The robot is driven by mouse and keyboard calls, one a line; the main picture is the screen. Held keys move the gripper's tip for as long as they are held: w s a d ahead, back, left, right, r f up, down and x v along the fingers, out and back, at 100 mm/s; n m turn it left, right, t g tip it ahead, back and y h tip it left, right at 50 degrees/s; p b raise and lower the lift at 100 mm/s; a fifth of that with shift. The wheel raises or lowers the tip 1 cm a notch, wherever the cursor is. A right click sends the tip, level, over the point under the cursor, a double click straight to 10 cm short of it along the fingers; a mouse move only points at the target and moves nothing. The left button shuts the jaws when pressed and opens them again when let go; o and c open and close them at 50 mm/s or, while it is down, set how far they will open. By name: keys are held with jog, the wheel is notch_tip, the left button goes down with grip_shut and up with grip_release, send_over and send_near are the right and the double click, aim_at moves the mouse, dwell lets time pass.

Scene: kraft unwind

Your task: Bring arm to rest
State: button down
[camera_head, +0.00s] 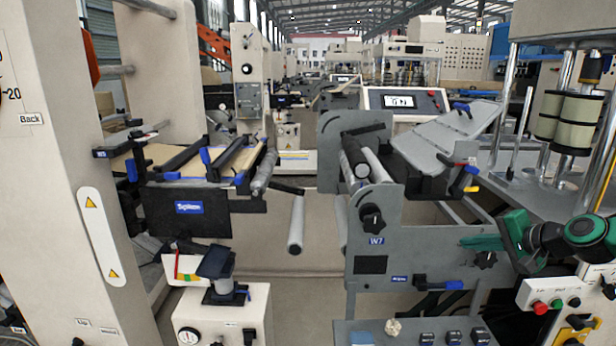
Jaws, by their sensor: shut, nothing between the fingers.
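A grey roller station marked W7 (420,232) stands right of centre. A station with a tan web (183,160) is at left, beside a cream column (62,180). A small cream cabinet (222,310) is at front left. A button panel (555,300) is at lower right.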

jog(key=s+n+g+h, duration=0.2)
jog(key=s+g, duration=0.3)
jog(key=s, duration=1.2)
jog(key=s+a+f+n+g+h, duration=0.1)
jog(key=s+g, duration=0.4)
jog(key=s, duration=1.2)
jog(key=shift+s+f+n+g+h, duration=0.25)
jog(key=shift+s+n+g+h, duration=0.15)
jog(key=shift+n+h, duration=0.5)
jog(key=shift+w+f, duration=0.25)
jog(key=shift+w, duration=0.4)
